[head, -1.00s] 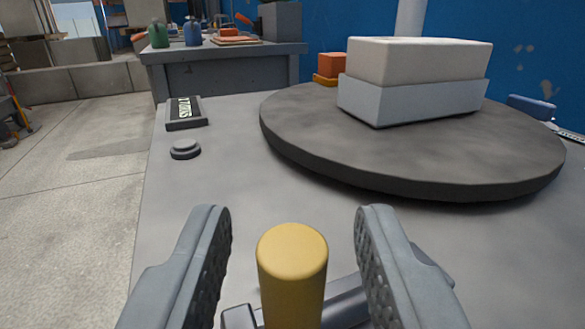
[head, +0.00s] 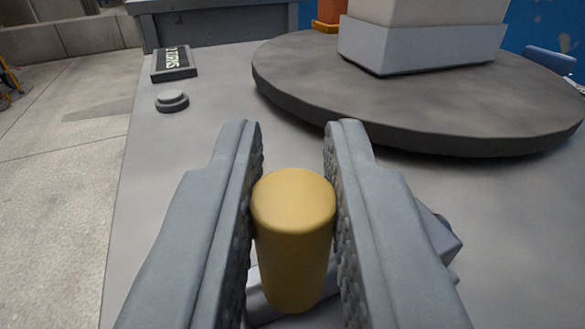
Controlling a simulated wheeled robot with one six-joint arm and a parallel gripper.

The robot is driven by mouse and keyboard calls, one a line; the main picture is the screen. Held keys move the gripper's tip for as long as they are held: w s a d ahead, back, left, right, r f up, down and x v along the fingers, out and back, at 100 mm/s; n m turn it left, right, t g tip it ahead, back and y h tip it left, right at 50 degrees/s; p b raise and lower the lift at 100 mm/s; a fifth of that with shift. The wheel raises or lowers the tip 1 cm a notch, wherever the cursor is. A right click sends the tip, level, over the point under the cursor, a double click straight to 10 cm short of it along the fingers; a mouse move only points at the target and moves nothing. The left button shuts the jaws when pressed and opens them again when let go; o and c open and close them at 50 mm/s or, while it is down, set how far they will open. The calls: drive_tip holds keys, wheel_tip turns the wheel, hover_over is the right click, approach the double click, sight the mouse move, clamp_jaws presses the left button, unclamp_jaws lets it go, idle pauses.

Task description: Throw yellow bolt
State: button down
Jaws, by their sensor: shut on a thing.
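The yellow bolt (head: 292,240) is an upright round-topped cylinder at the bottom middle of the head view. My gripper (head: 292,175) is shut on it, with one textured jaw touching each side. Behind and below the bolt is a grey metal bar (head: 440,240), partly hidden by the right jaw. The bolt's lower end meets this bar; how they join is hard to see.
A round dark turntable (head: 420,105) sits on the grey table (head: 150,190), bearing a pale block (head: 420,45). A small sign (head: 174,63) and a round grey button (head: 172,100) lie at the left. Concrete floor (head: 60,180) is open beyond the table's left edge.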

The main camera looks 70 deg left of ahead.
drive_tip(key=w, duration=0.3)
drive_tip(key=shift+w, duration=0.3)
drive_tip(key=shift+w+d, duration=0.1)
drive_tip(key=shift+w, duration=0.05)
drive_tip(key=shift+r, duration=0.1)
drive_tip(key=c, duration=1.3)
unclamp_jaws()
drive_tip(key=shift+w, duration=0.1)
drive_tip(key=shift+c, duration=0.2)
wheel_tip(320, 180, up, 10)
